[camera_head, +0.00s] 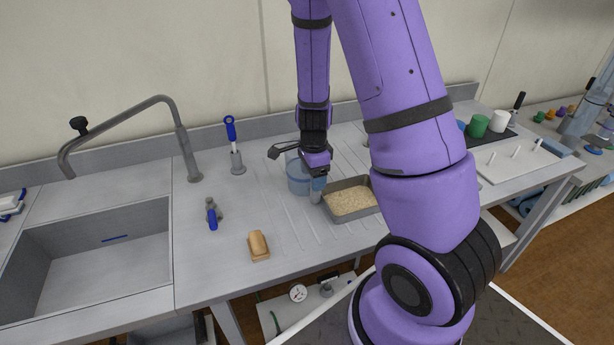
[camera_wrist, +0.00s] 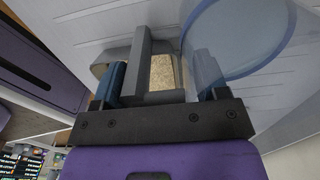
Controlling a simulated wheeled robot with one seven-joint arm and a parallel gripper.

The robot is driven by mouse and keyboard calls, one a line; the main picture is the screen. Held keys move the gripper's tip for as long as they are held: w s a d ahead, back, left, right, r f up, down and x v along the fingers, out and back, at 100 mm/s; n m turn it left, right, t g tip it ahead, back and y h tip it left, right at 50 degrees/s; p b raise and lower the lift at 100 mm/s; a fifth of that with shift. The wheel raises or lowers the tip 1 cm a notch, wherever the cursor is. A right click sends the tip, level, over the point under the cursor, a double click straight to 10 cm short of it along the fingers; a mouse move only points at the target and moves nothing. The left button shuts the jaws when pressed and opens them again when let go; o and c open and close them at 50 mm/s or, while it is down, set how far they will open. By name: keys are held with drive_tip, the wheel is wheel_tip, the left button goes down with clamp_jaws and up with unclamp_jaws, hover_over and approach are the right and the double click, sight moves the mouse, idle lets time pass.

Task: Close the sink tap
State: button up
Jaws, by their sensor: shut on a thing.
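The sink tap is a grey curved spout (camera_head: 125,115) on a post, at the left in the head view. It arches over the sink (camera_head: 100,270). A small fitting with a blue lever (camera_head: 212,217) stands on the counter right of the sink. My gripper (camera_head: 317,188) is well to the right of the tap, low over the counter by the tray's left corner. In the wrist view, my gripper (camera_wrist: 160,78) is shut on a grey piece (camera_wrist: 141,55) with pale grain showing beside it. I cannot tell what this piece is. The tap is not in the wrist view.
A grey tray of pale grain (camera_head: 352,201) and a clear blue beaker (camera_head: 298,178) are close to my gripper. A tan block (camera_head: 258,246) lies near the front edge.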

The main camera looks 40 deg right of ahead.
drive_tip(key=shift+c, duration=1.3)
drive_tip(key=shift+r, duration=0.1)
